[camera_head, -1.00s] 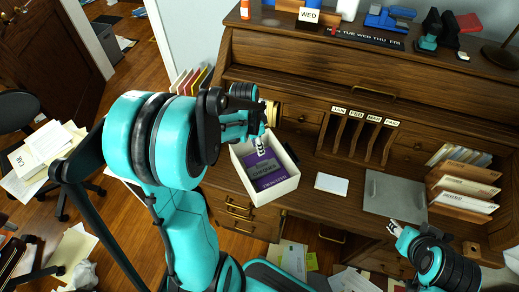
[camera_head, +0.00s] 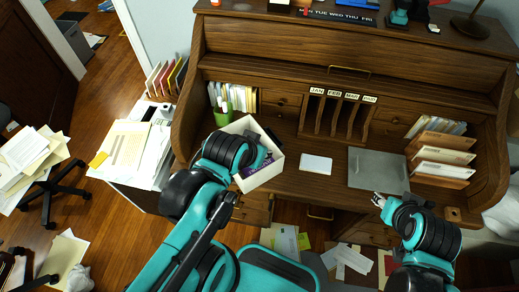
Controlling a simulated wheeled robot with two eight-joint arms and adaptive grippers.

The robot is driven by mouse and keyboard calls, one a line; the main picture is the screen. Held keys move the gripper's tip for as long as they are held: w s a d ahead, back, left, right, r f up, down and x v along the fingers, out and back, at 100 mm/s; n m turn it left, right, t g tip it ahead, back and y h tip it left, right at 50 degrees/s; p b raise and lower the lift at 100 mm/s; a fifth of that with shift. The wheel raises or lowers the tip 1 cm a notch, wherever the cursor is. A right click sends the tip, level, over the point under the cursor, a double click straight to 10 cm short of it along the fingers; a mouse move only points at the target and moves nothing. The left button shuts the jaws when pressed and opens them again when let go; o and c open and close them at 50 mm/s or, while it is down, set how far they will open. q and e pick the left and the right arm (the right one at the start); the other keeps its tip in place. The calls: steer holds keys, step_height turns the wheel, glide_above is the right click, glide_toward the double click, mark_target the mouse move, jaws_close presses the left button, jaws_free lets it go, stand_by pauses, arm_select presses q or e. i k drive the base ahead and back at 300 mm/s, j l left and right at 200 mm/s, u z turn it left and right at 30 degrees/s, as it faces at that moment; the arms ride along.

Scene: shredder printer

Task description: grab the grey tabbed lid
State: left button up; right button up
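The grey lid (camera_head: 378,168) is a flat grey panel lying on the right part of the wooden desk top. A tab on it is too small to make out. My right gripper (camera_head: 378,198) is at the lid's front edge, its pale fingertips pointing at it; I cannot tell whether they touch it or how wide they are. My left arm reaches to the white box (camera_head: 264,178) at the desk's left. Its wrist covers part of the box, and its fingers are mostly hidden. A purple item (camera_head: 246,170) shows inside the box.
A white card (camera_head: 316,164) lies between box and lid. Upright letters in a wooden rack (camera_head: 442,162) stand right of the lid. Labelled slots (camera_head: 338,116) rise at the back. Papers (camera_head: 348,260) litter the floor in front. The desk top around the card is clear.

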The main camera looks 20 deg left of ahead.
mark_target(380, 171)
steer(key=i+l+u, duration=0.1)
steer(key=l, duration=0.3)
steer(key=i+l+u, duration=0.15)
steer(key=l, duration=0.25)
steer(key=i+l+u, duration=0.1)
steer(key=l, duration=0.35)
steer(key=l+u, duration=0.1)
steer(key=l, duration=0.3)
steer(key=i, duration=0.05)
